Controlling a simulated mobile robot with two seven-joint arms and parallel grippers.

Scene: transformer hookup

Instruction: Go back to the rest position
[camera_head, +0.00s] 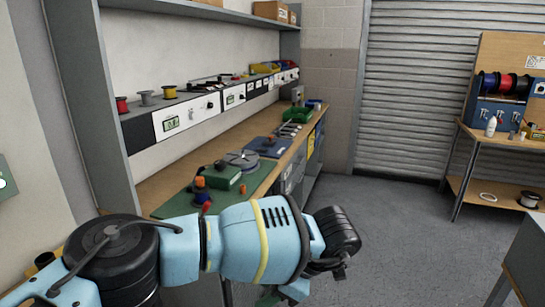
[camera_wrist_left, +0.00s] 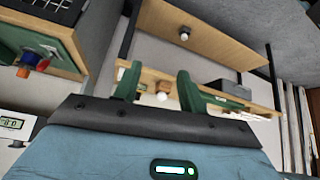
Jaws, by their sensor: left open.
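My left arm (camera_head: 255,240) reaches across the front of the head view from the left, over the floor beside the workbench. Its wrist bends down at the right, and its fingers are hidden there. In the left wrist view, the two green fingers of my left gripper (camera_wrist_left: 158,88) stand apart with nothing held between them. Behind them is a wooden shelf unit with small items, away from the fingers. My right gripper is in neither view.
The long workbench (camera_head: 168,183) runs along the left wall. A green mat (camera_head: 178,205) on it bears a green box (camera_head: 222,177) and orange-topped parts. A spool rack (camera_head: 500,84) stands on a table at the right. Grey floor (camera_head: 400,210) is clear between them.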

